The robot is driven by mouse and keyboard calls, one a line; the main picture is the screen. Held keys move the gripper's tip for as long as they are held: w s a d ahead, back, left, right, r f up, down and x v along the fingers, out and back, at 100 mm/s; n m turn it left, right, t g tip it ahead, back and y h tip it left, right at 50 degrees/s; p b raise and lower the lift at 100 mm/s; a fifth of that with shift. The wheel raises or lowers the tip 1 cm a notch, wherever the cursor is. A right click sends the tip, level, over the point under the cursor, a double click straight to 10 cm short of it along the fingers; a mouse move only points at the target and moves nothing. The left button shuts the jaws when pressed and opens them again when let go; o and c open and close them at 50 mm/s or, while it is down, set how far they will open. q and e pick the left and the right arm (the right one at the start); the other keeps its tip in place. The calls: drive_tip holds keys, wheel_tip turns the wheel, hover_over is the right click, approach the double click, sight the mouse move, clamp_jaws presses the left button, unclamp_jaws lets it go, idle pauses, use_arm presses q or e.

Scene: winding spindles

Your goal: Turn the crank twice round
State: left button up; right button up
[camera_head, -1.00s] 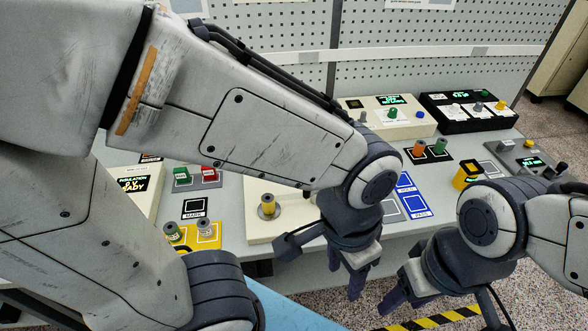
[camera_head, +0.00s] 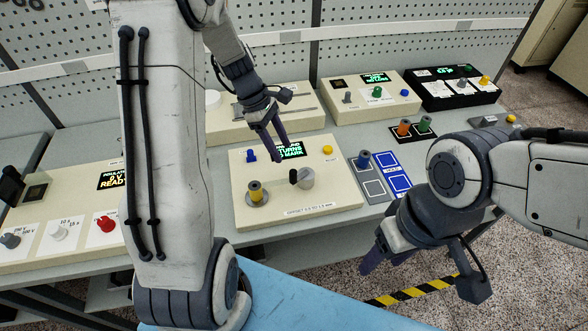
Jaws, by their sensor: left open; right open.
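The crank is a grey disc (camera_head: 306,179) with a black handle (camera_head: 294,176) on its left side. It sits on top of a cream winder box (camera_head: 330,203) in the middle of the table. A yellow and grey spool (camera_head: 256,193) stands at the box's left front. A display (camera_head: 289,150) with green text, partly covered by my gripper, is at the back. My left gripper (camera_head: 274,156) is open and empty, fingers down, above the back of the box and apart from the crank. My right gripper (camera_head: 378,262) is open and empty in front of the table, right of the box.
A blue knob (camera_head: 250,155) and a yellow button (camera_head: 327,150) flank the display. A blue spool (camera_head: 363,160) stands on a marked pad to the right. My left arm hides part of the table's left side.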

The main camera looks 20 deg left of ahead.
sight(293, 171)
use_arm(q)
drive_tip(key=p+x, duration=0.1)
drive_tip(key=x, duration=0.8)
drive_tip(key=shift+s+d+f, duration=0.1)
drive_tip(key=shift+d+f, duration=0.05)
drive_tip(key=shift+f, duration=0.15)
clamp_jaws()
